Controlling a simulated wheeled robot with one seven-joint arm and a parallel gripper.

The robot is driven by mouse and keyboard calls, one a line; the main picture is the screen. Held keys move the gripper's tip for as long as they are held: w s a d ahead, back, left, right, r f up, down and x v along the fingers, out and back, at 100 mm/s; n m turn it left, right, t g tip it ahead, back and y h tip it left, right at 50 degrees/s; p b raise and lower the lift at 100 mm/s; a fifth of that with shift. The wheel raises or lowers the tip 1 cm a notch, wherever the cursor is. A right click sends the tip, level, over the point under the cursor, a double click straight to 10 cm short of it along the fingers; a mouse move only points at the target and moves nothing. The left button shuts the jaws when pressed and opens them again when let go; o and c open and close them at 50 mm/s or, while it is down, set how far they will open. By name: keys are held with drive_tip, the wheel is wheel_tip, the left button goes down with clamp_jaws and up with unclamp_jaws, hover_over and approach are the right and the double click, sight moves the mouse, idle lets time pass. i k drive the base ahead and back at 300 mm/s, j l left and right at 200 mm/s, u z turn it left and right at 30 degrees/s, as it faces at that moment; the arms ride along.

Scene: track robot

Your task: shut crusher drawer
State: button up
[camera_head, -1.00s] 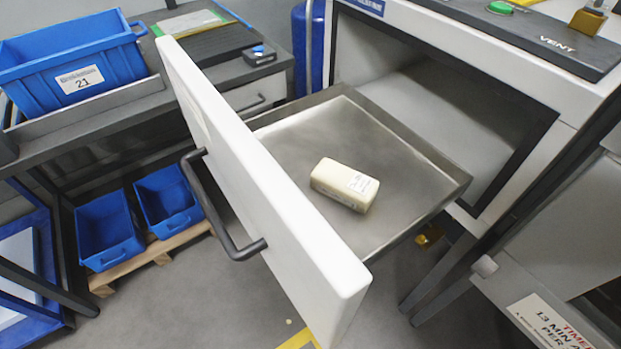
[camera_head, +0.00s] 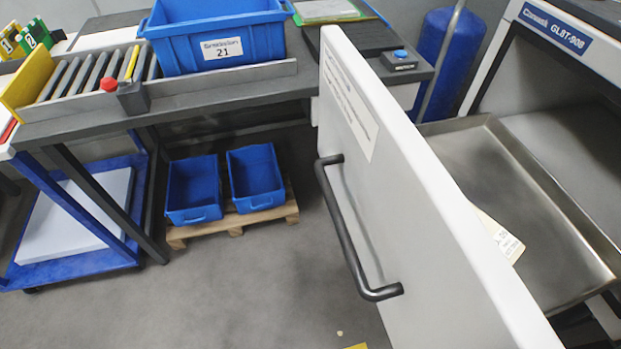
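The crusher drawer stands pulled out of the crusher (camera_head: 545,22) at the right. Its white front panel (camera_head: 400,170) faces left and carries a dark bar handle (camera_head: 349,235) and a printed label. Its metal tray (camera_head: 540,185) reaches back into the dark opening of the machine. A cream-coloured block with a label (camera_head: 497,232) lies in the tray, partly hidden by the front panel. My gripper is not in view.
A bench with a roller conveyor (camera_head: 85,75) and a blue bin marked 21 (camera_head: 215,40) stands at the left. Two blue bins (camera_head: 194,188) sit on a wooden pallet (camera_head: 235,222) below. A blue trolley (camera_head: 75,245) stands far left. The floor (camera_head: 240,290) before the handle is clear.

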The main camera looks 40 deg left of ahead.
sight(437, 278)
drive_tip(key=i+j+u, duration=0.15)
drive_tip(key=u, duration=0.3)
drive_tip(key=i+u, duration=0.35)
drive_tip(key=u, duration=0.15)
